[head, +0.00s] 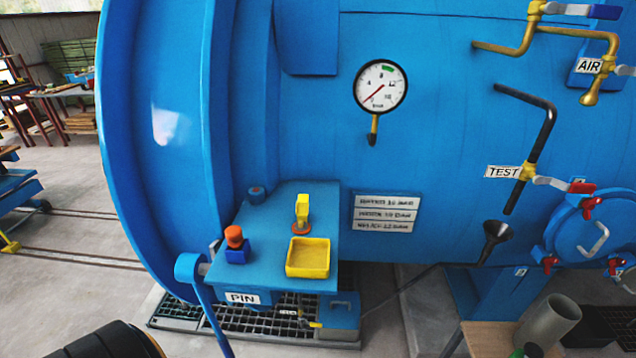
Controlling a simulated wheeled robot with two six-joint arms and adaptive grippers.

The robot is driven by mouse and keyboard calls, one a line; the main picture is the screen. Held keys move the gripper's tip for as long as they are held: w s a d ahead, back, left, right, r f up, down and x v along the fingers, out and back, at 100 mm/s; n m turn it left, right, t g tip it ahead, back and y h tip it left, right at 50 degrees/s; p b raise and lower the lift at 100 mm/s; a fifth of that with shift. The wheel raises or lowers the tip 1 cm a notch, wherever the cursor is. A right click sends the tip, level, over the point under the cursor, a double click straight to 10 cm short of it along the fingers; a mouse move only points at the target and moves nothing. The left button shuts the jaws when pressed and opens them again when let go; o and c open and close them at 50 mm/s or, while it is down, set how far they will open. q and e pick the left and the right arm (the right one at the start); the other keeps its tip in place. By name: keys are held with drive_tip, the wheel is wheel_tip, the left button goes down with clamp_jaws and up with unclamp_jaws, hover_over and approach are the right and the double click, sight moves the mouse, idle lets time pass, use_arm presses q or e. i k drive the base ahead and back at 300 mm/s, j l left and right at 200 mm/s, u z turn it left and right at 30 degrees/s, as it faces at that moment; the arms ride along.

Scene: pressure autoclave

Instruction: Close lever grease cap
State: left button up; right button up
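On top of the blue PIN box (262,215) stand a small blue block with an orange rounded top (234,237), an upright yellow piece on an orange round base (302,210), and a shallow open yellow tray (308,258). A small dark blue round fitting (256,193) sits at the box's back left. A blue lever (210,315) hangs from a round hub (190,266) at the box's left side. I cannot tell for sure which of these is the lever grease cap, nor whether it is open.
The large blue autoclave (450,130) fills the background, with a pressure gauge (381,88) and black TEST pipe (540,130) above. A grey cylinder (549,322) stands at the lower right. A floor grate (270,322) lies below the box. The space in front of the box looks clear.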

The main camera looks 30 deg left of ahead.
sight(303, 205)
drive_tip(key=u, duration=1.2)
